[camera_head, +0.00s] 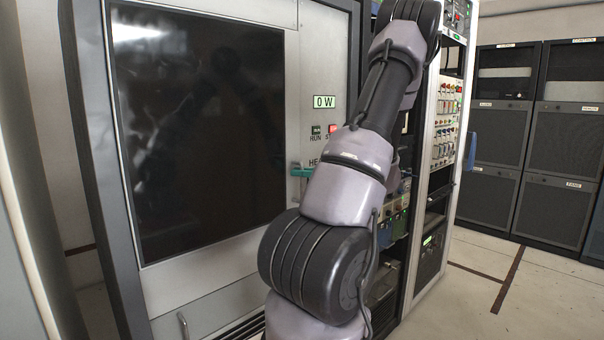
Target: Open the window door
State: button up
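The window door (200,130) is a large dark reflective pane in a pale frame, on the front of a rack cabinet at the left. It looks shut. A teal handle (302,172) sticks out on the pale panel just right of the pane, close to my arm's left edge in the picture. My arm rises from the bottom middle to the top right, in front of the cabinet, and covers part of the panel right of the handle. My gripper is not in view, so its opening and any hold cannot be seen.
A lit "0 W" display (324,102) sits above the handle. A small metal handle (183,326) is on the lower panel. Open equipment racks (446,130) stand right of my arm. Dark cabinets (530,150) line the back right. The floor (500,290) at the right is clear.

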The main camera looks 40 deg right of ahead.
grip_shut()
dwell(1.4)
